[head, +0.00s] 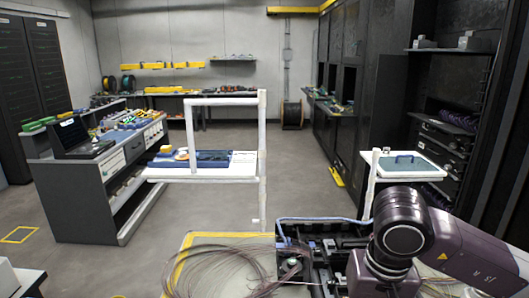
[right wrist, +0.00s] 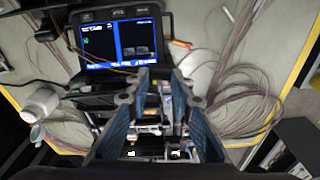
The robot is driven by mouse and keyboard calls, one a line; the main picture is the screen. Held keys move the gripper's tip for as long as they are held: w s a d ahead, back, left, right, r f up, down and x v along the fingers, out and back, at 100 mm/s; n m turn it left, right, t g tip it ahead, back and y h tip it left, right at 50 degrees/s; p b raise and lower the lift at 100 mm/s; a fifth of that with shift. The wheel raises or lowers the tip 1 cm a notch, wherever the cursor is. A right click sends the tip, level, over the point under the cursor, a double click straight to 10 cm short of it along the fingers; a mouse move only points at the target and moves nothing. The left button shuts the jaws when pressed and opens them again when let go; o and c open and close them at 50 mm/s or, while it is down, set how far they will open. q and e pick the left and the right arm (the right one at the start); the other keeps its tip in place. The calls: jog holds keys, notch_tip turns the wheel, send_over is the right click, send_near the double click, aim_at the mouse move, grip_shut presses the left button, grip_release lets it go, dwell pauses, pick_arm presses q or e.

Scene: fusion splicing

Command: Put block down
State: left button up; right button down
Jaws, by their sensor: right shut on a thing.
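In the right wrist view, my right gripper (right wrist: 163,84) points its two blue-grey fingers at a black fusion splicer (right wrist: 115,40) with a lit screen. The fingers are shut on a small block, which is narrow and hard to make out among the metallic parts behind it. The fingertips are over the splicer's working area, just below the screen; I cannot tell whether the block touches it. In the head view my right arm (head: 403,238) reaches in from the lower right, and its fingers are hidden. My left gripper is not in view.
Coils of thin fibre (right wrist: 240,105) lie right of the splicer. A white bottle (right wrist: 42,103) stands at its left. In the head view a white-framed cart (head: 205,180) with a blue tray stands ahead, and a grey bench (head: 100,190) is left.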

jog(key=shift+s+d+r+n, duration=0.1)
jog(key=shift+s+d+n, duration=0.25)
jog(key=shift+s, duration=0.25)
jog(key=shift+s+d+r+n, duration=0.1)
jog(key=shift+s+d+n, duration=0.15)
jog(key=shift+s+n, duration=0.25)
jog(key=shift+s+a+f, duration=0.1)
jog(key=shift+f, duration=0.05)
